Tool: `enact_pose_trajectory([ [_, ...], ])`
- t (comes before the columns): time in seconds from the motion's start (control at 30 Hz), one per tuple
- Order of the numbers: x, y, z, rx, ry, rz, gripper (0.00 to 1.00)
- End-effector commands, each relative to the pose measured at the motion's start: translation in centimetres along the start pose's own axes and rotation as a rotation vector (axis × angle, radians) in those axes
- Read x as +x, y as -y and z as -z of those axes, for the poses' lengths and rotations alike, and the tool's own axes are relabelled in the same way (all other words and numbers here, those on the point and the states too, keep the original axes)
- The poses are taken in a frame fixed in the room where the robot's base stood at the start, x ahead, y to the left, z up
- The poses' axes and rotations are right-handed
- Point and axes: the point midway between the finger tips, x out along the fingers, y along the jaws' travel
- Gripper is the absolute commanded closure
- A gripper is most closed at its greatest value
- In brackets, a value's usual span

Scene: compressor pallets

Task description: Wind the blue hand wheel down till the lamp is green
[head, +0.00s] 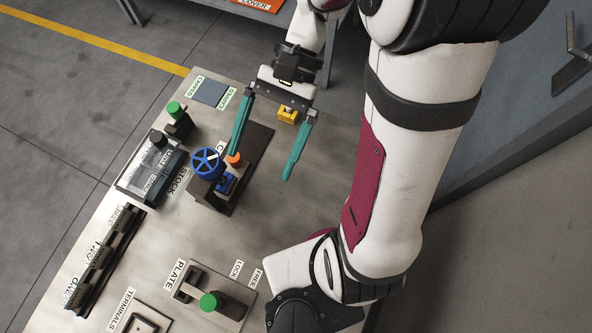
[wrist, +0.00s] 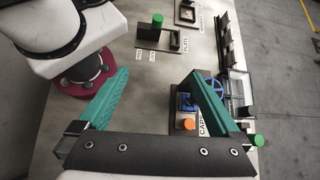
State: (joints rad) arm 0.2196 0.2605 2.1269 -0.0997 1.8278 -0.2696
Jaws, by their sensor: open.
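The blue hand wheel (head: 207,162) stands upright on the side of a dark brown block fixture (head: 262,142). It also shows in the wrist view (wrist: 218,84), partly behind my right-hand finger. A blue clamp-like part (head: 226,184) sits beside the wheel. An orange round piece (head: 235,159) is on the same fixture; I cannot tell whether it is the lamp. No green light shows on this fixture. My gripper (head: 260,167) has two teal fingers spread wide, with nothing between them. One finger overlaps the fixture near the orange piece in the head view; the wheel is left of it.
A clear-lidded box (head: 150,172) stands left of the wheel. Green-topped posts stand at the back (head: 174,110) and front (head: 209,300). A yellow piece (head: 288,115) lies behind the fingers. A dark rack (head: 103,262) lines the left edge. The tabletop between fixture and plate is clear.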

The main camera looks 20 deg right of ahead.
Motion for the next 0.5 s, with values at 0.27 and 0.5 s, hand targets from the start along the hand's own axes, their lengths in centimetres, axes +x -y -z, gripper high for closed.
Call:
enact_pose_trajectory([
  [0.27,1.0,-3.8,-2.9,-0.142,-0.365,-0.093,0.01],
  [0.5,1.6,-6.2,-3.3,-0.246,-0.626,-0.108,0.01],
])
